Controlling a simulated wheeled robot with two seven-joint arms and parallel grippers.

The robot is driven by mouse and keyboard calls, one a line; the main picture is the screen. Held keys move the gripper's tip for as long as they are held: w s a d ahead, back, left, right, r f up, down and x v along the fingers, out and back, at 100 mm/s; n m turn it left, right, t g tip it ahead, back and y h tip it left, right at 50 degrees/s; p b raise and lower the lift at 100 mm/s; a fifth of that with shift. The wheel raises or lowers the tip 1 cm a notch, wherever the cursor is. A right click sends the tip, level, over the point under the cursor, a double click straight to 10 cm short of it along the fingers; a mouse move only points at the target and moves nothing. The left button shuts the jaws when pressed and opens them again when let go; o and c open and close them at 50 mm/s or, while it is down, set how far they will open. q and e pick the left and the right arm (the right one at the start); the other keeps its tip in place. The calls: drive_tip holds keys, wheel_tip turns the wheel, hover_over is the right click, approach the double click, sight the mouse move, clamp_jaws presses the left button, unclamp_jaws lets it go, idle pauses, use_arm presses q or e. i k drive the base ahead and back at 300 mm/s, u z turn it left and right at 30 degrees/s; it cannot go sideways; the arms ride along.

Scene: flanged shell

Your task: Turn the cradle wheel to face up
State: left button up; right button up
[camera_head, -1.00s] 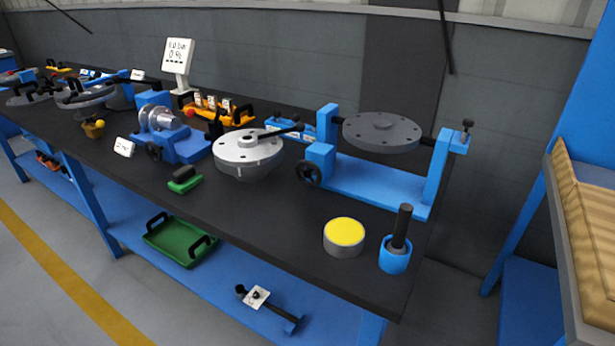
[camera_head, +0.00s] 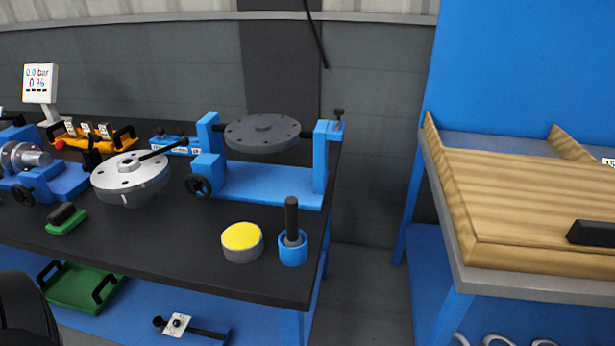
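The blue cradle (camera_head: 268,184) stands near the right end of the dark workbench. It holds a grey flanged disc (camera_head: 262,131) between its two uprights, with the flat bolted face roughly level and upward. A small black handwheel (camera_head: 198,185) sits on the cradle's left front side. A black knob (camera_head: 339,113) tops the right upright. Neither gripper shows in the view. A black rounded shape at the lower left edge may be part of my own arm.
A silver flanged shell (camera_head: 130,178) with a black handle lies left of the cradle. A yellow-topped puck (camera_head: 242,241) and a blue cup (camera_head: 293,252) with a black-handled tool stand in front. A wooden-topped table (camera_head: 530,205) stands right, across a floor gap.

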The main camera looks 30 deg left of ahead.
sight(198, 186)
drive_tip(key=z, duration=1.9)
drive_tip(key=k, duration=2.25)
drive_tip(key=u, duration=1.5)
